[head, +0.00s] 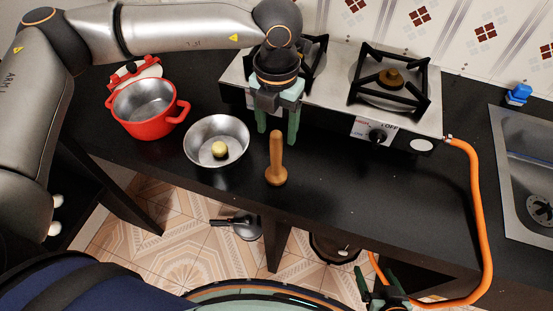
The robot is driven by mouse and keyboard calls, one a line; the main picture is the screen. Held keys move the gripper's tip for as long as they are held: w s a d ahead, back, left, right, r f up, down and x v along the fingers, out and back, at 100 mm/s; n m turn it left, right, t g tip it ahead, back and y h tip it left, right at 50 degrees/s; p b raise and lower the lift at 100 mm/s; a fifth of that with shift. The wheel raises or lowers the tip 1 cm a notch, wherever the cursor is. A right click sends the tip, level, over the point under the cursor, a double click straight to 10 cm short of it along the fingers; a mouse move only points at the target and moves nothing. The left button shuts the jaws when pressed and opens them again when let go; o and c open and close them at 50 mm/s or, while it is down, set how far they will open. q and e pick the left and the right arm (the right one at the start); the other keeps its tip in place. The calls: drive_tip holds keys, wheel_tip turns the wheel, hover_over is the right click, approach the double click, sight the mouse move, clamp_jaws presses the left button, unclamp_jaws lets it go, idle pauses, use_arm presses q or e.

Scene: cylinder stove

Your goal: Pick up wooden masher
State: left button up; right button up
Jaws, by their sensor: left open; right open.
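The wooden masher (276,160) stands upright on the black counter, near its front edge, with its wide end down. My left gripper (278,137) is above and behind it, fingers pointing down, open and empty. The masher's handle top shows close to the fingertips; I cannot tell whether they touch. My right gripper (383,287) is low at the bottom of the view, in front of the counter, open and away from the masher.
A metal bowl (205,132) holding a round yellowish item (219,150) sits left of the masher. A red pot (122,117) is farther left. The two-burner stove (330,110) stands behind. An orange hose (474,210) and sink (520,165) are right. The counter right of the masher is clear.

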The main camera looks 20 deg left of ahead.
sight(276, 149)
use_arm(q)
drive_tip(key=shift+s+d+f+p, duration=0.1)
drive_tip(key=shift+f+p, duration=0.05)
drive_tip(key=shift+f, duration=0.85)
drive_tip(key=shift+s+a+f+p, duration=0.1)
drive_tip(key=shift+s+f+p, duration=0.1)
drive_tip(key=shift+f, duration=0.85)
drive_tip(key=shift+s+d+f+p, duration=0.1)
drive_tip(key=shift+f+p, duration=0.05)
drive_tip(key=shift+f, duration=0.85)
drive_tip(key=shift+c, duration=0.4)
clamp_jaws()
